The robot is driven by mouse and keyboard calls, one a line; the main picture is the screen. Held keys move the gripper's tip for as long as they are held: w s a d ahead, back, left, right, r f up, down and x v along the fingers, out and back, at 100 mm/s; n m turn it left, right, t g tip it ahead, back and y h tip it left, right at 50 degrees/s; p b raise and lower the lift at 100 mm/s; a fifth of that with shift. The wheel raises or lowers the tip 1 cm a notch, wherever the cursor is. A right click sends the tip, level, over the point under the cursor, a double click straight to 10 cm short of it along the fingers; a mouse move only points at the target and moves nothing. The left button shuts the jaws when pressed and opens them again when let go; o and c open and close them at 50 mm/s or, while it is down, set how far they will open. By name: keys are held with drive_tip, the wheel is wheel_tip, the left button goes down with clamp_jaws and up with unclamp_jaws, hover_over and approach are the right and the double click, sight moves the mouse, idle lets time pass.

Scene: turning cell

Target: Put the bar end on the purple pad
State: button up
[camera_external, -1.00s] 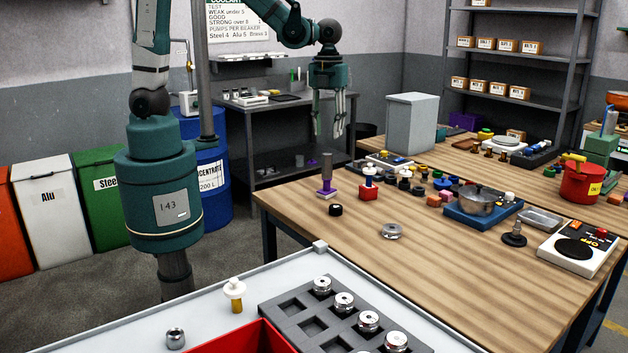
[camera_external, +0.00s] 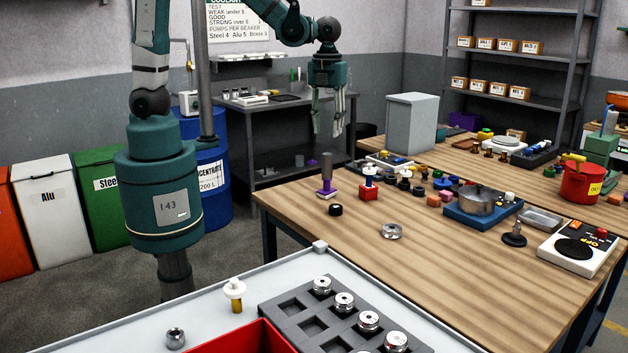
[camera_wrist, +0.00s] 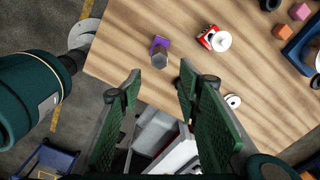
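The bar end, a grey upright cylinder (camera_external: 327,166), stands on the purple pad (camera_external: 325,187) near the left edge of the wooden table. In the wrist view the bar end's round top (camera_wrist: 159,61) shows just below the purple pad (camera_wrist: 160,41). My gripper (camera_external: 327,128) hangs above and behind them in the external view, apart from both. Its fingers are spread wide with nothing between them. In the wrist view my gripper's green finger pads (camera_wrist: 159,78) frame an empty gap, with the bar end above that gap in the picture.
A red block with a white top (camera_external: 368,177) stands right of the pad. A black ring (camera_external: 336,210) and a silver ring (camera_external: 391,231) lie nearer on the wooden table (camera_external: 320,240). A pot on a blue base (camera_external: 478,204) stands farther right. Open wood lies at the front.

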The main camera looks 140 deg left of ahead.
drive_tip(key=w+d+r+n+t+y, duration=0.1)
drive_tip(key=w+d+r+n+t, duration=0.25)
drive_tip(key=d, duration=0.75)
drive_tip(key=w+d+r+n+g, duration=0.15)
drive_tip(key=w+d+r, duration=0.35)
drive_tip(key=d, duration=0.7)
drive_tip(key=s+d+r+n+t, duration=0.1)
drive_tip(key=s+d+n, duration=0.1)
drive_tip(key=d, duration=0.5)
drive_tip(key=s+d+r+n+t, duration=0.2)
drive_tip(key=d, duration=0.5)
drive_tip(key=s+d+r+n+t+h, duration=0.1)
drive_tip(key=s+d+n+t, duration=0.1)
drive_tip(key=d, duration=0.6)
drive_tip(key=shift+r+n, duration=0.35)
drive_tip(key=shift+n, duration=0.05)
drive_tip(key=shift+f, duration=0.15)
wheel_tip(320, 180, down, 10)
drive_tip(key=b, duration=1)
